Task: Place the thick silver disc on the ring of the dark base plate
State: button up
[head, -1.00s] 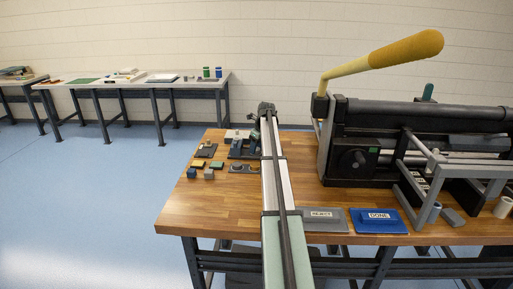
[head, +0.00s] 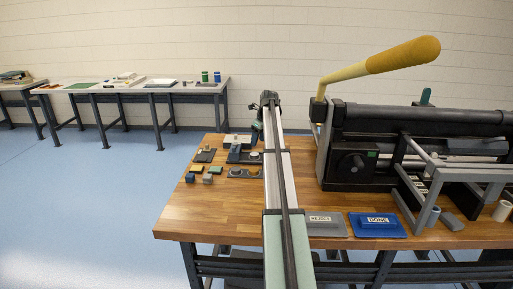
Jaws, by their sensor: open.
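The dark base plate (head: 246,176) lies flat on the wooden table, left of my arm. A pale round piece (head: 236,171) sits on its left part, and a second round shape lies on its right part beside my arm. Another pale disc-like piece (head: 254,155) lies just behind the plate. At this size I cannot tell which is the thick silver disc and which is the ring. My gripper (head: 257,130) is open, above the table behind the plate. It is small, dark and partly hidden by my arm; I see nothing held in it.
Small yellow, blue, grey and green blocks (head: 207,179) stand left of the plate. A blue-grey fixture (head: 235,153) stands behind it. The grey REJECT tray (head: 325,230), blue DONE tray (head: 377,232) and large lever press (head: 352,165) are at right. The table's front left is clear.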

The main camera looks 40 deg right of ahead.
jog(key=shift+v, duration=2.2)
